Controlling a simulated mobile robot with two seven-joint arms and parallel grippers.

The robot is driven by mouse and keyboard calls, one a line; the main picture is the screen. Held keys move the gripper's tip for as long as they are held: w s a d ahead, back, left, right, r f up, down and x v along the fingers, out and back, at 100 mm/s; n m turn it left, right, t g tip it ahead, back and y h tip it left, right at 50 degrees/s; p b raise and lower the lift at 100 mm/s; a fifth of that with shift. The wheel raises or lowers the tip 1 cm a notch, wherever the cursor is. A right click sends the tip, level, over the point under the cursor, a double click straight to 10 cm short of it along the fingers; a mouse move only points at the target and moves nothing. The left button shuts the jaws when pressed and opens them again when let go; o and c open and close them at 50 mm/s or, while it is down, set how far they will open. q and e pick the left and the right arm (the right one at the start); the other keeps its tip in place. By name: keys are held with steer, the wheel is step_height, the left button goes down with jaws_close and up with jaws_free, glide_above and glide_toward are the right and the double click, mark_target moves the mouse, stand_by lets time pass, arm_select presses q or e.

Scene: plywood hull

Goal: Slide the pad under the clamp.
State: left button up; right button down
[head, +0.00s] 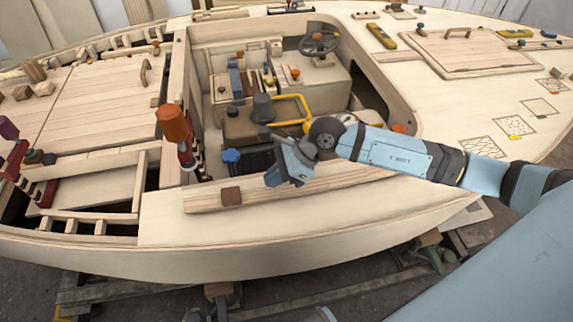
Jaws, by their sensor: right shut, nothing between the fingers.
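A small brown block, which looks like the pad (231,196), lies on a long pale wooden strip (330,184) along the near side deck. A red clamp with an orange handle (175,122) stands upright to the left of the pad and farther back, at the cockpit corner. I cannot see clearly what its lower jaw touches. My right gripper (273,181) is shut and empty, a little to the right of the pad and apart from it. My left gripper is not in view.
A second red clamp (18,160) stands at the far left by open framing. Behind my right gripper, the cockpit holds an engine with a yellow tube (290,98) and a blue-capped dark box (255,160). The near deck below the strip (290,225) is clear.

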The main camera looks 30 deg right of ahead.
mark_target(232, 193)
steer(key=a, duration=0.1)
steer(key=w+a+f, duration=0.1)
steer(key=a, duration=0.2)
steer(key=shift+w+a+f, duration=0.2)
steer(key=shift+a+f, duration=0.1)
steer(key=shift+a, duration=0.1)
steer(key=shift+w+a, duration=0.1)
steer(key=shift+a, duration=0.25)
steer(key=a, duration=0.1)
steer(key=w+a, duration=0.1)
steer(key=a, duration=0.1)
steer(key=shift+a, duration=0.15)
steer(key=shift+d, duration=0.2)
